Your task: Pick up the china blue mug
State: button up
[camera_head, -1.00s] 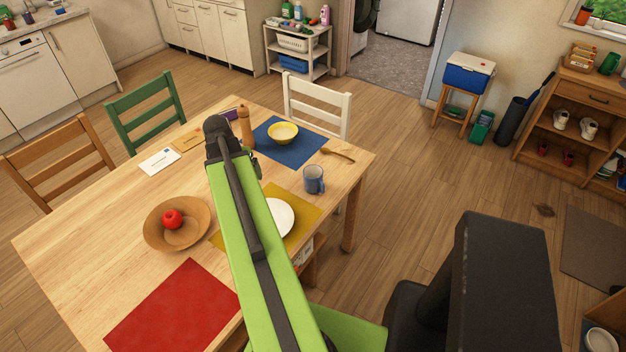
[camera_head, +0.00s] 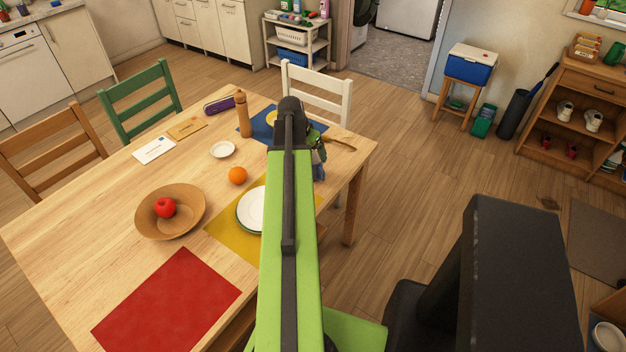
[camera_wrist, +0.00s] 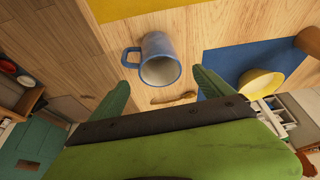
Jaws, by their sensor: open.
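The china blue mug (camera_wrist: 159,58) stands on the wooden table, with its handle to the left in the wrist view. Its pale inside shows. In the head view most of the mug (camera_head: 319,171) is hidden behind my arm and gripper. My gripper (camera_wrist: 160,88) is open, its two green fingers apart in the wrist view. The mug appears beyond and between the fingertips, with nothing held. In the head view my gripper (camera_head: 317,150) is over the table's right side, by the mug.
A wooden spoon (camera_wrist: 173,98) lies near the mug. A yellow bowl (camera_wrist: 260,83) sits on a blue placemat (camera_wrist: 285,55). A plate (camera_head: 249,208) lies on a yellow placemat (camera_head: 232,236). An orange (camera_head: 237,175) and a pepper mill (camera_head: 243,115) stand on the table.

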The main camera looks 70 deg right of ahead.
aim_at(314, 162)
jog(key=b+x, duration=0.7)
jog(key=x, duration=0.2)
jog(key=shift+f, duration=0.15)
jog(key=shift+r, duration=0.2)
jog(key=c, duration=1.8)
jog(key=shift+o, duration=0.2)
jog(key=shift+w+r+p, duration=0.1)
jog(key=shift+p, duration=0.2)
jog(key=s+a+r+p, duration=0.3)
jog(key=s+r+p, duration=0.8)
jog(key=shift+s, duration=0.2)
